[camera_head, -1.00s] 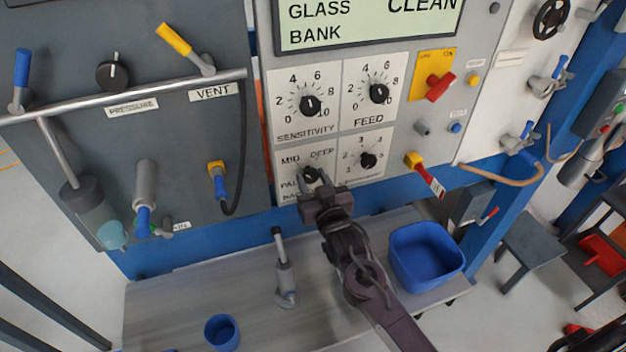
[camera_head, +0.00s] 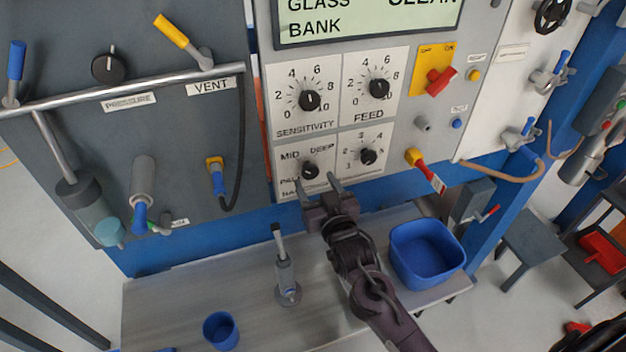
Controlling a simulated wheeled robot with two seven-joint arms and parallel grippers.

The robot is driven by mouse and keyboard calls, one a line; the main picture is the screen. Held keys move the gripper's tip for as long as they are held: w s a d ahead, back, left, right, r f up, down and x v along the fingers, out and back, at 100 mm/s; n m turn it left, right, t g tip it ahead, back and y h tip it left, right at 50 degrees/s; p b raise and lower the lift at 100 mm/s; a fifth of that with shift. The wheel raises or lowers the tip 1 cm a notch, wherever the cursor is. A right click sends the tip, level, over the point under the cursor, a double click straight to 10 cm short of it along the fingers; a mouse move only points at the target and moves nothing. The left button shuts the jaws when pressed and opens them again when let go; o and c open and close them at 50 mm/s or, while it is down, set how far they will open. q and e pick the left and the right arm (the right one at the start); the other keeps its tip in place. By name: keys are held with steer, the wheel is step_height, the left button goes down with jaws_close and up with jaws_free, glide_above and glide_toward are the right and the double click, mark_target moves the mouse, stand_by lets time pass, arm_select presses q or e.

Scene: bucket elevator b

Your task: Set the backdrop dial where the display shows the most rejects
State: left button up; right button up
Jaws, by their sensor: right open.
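The backdrop dial (camera_head: 310,171) is a small black knob on the lower left of the white dial panel, with the marks MID and DEEP above it; its lower labels are partly covered. Its pointer seems to point up and left, but it is too small to be sure. The display (camera_head: 365,20) shows GLASS, BANK and CLEAN; its top is cut off and no reject count shows. My right gripper (camera_head: 317,183) is open and empty just below the dial, its two fingers apart and pointing at the panel. My left gripper is out of view.
The sensitivity dial (camera_head: 310,100), feed dial (camera_head: 379,88) and another small dial (camera_head: 368,157) sit close by. A red switch (camera_head: 439,81) and a red-handled lever (camera_head: 427,171) are to the right. A blue bin (camera_head: 427,252) and blue cup (camera_head: 221,330) stand on the bench below.

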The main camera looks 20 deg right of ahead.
steer(key=s+b, duration=0.1)
steer(key=s, duration=0.4)
steer(key=shift+d, duration=0.1)
stand_by(0.3)
